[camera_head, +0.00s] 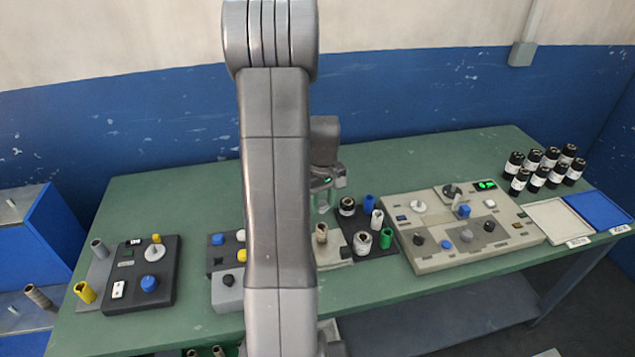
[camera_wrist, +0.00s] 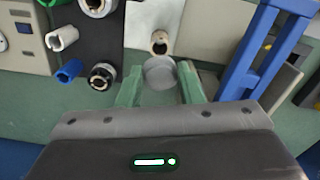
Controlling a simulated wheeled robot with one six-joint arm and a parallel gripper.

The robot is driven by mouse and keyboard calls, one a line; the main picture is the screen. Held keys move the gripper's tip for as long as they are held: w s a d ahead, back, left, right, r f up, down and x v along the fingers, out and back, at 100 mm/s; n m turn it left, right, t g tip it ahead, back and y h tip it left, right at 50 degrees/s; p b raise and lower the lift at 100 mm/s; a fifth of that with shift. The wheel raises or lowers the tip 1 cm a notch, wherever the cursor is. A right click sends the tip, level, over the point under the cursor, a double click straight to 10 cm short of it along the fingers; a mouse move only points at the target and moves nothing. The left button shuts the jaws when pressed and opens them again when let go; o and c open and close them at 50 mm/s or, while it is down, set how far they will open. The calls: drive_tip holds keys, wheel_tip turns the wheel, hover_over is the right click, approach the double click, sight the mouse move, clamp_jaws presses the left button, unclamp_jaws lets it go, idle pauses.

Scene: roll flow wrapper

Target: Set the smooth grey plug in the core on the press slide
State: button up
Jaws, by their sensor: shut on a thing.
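My gripper (camera_wrist: 160,90) has its green fingers shut on the smooth grey plug (camera_wrist: 160,70), whose round face shows between the fingertips in the wrist view. A tan core with a dark open bore (camera_wrist: 159,40) stands on a light plate (camera_wrist: 140,22), which looks like the press slide. In the picture the core is just beyond the plug, which appears apart from it; the height gap is hard to tell. In the head view the core (camera_head: 321,232) stands right of my arm, and my gripper (camera_head: 325,200) is partly hidden behind my arm. The plug cannot be made out there.
A blue frame (camera_wrist: 262,50) rises close to the right finger in the wrist view. A dark board (camera_wrist: 95,35) with several rolls lies to the left. In the head view a control panel (camera_head: 435,262) and black rolls (camera_head: 530,158) stand to the right. The bench's back strip is clear.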

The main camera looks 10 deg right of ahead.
sight(322, 213)
drive_tip(key=shift+w+f, duration=0.2)
drive_tip(key=shift+w, duration=0.05)
drive_tip(key=shift+s+f+b, duration=0.2)
drive_tip(key=shift+f+b, duration=0.35)
drive_tip(key=shift+w+f+b, duration=0.1)
drive_tip(key=shift+f+b, duration=0.95)
drive_tip(key=shift+f, duration=0.7)
drive_tip(key=shift+f, duration=0.1)
drive_tip(key=shift+f+b, duration=0.3)
drive_tip(key=shift+b, duration=0.2)
drive_tip(key=shift+f+b, duration=0.35)
drive_tip(key=shift+f, duration=0.25)
drive_tip(key=shift+f+b, duration=0.1)
drive_tip(key=shift+b, duration=0.25)
